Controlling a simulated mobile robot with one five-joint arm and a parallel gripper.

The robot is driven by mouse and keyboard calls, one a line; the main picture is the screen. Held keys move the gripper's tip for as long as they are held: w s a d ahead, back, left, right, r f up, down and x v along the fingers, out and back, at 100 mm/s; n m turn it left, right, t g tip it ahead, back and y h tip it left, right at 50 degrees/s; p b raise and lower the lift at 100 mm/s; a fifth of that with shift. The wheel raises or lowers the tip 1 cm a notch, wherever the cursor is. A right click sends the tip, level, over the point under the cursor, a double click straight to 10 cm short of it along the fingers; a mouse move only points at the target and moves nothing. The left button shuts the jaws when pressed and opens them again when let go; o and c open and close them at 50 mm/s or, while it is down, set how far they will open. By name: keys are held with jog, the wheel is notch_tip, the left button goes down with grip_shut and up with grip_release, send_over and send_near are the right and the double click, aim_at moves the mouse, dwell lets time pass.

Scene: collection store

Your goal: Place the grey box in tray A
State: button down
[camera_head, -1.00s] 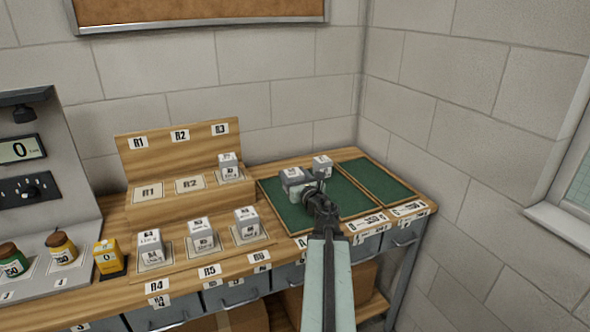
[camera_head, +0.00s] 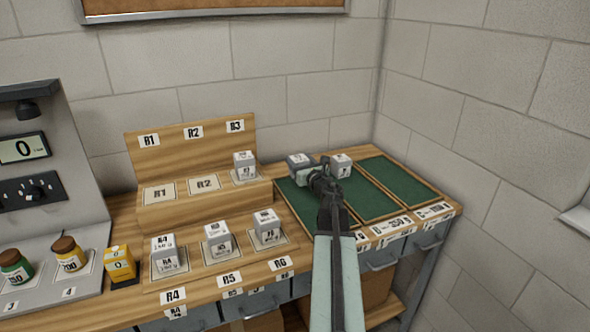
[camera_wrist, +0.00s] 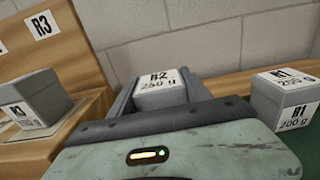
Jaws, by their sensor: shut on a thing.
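My gripper (camera_head: 308,174) is shut on a grey box with a white label on top. It holds the box at the back left of the leftmost green tray (camera_head: 290,195) in the head view. In the wrist view the held grey box (camera_wrist: 160,98) reads R2, 250 g, and sits between the two fingers. I cannot tell whether its base touches the tray. A second grey box (camera_head: 341,166), marked R1, 200 g in the wrist view (camera_wrist: 268,112), stands to its right, apart from it. My arm hides the leftmost tray's front label.
A wooden step rack (camera_head: 150,215) stands left, with spots R1 and R2 empty and a box (camera_head: 244,172) on R3. Several labelled boxes stand in front. The wall is close behind.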

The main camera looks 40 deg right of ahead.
notch_tip(320, 180, down, 4)
jog(key=b, duration=0.3)
jog(key=shift+d+r, duration=0.1)
jog(key=shift+r, duration=0.15)
jog(key=shift+f+b, duration=0.25)
jog(key=shift+b, duration=0.2)
jog(key=shift+w+a+r, duration=0.15)
jog(key=shift+a+r, duration=0.1)
jog(key=shift+f, duration=0.2)
jog(key=shift+c, duration=2.4)
grip_release()
jog(key=shift+r, duration=0.1)
